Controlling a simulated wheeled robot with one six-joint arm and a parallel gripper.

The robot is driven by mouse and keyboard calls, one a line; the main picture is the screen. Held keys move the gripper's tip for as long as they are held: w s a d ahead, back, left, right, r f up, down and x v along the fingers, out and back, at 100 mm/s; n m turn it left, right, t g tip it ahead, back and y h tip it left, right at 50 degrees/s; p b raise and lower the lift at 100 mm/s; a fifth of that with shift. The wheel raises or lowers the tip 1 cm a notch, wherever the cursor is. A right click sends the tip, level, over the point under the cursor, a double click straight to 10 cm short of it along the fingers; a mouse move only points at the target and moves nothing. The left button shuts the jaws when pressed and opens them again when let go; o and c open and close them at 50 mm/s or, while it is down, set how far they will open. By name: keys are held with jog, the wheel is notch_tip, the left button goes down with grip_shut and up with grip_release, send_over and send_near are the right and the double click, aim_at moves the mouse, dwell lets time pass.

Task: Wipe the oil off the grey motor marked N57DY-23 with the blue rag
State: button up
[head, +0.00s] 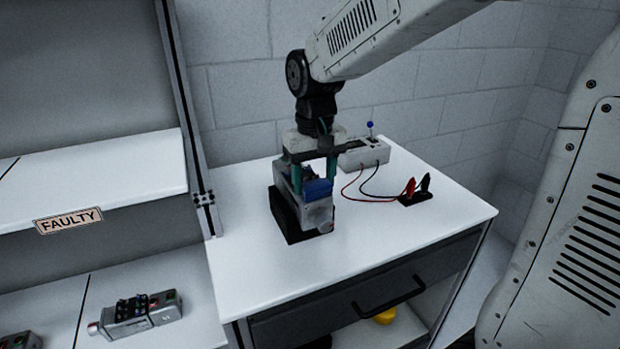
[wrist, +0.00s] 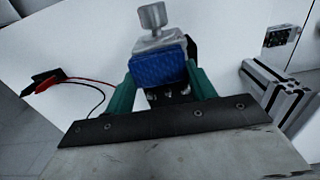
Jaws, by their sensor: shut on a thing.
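The grey motor (head: 317,213) rests in a black holder (head: 290,218) on the white bench top; its marking is not readable. In the wrist view the motor's grey end and shaft (wrist: 152,18) point away from me. The blue rag (head: 318,188) is a small folded block at the motor's upper side. It also shows in the wrist view (wrist: 158,68), between the green fingers. My gripper (head: 313,182) points down over the motor and is shut on the rag. I cannot make out any oil.
A white box with a blue-tipped lever (head: 364,153) stands behind, wired to red and black clips (head: 414,188). A shelf labelled FAULTY (head: 70,220) is at left, with another grey motor (head: 136,313) below. The bench's front right is clear above a drawer (head: 370,290).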

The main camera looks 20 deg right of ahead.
aim_at(321, 180)
jog(key=shift+d, duration=0.8)
jog(key=shift+r, duration=4.1)
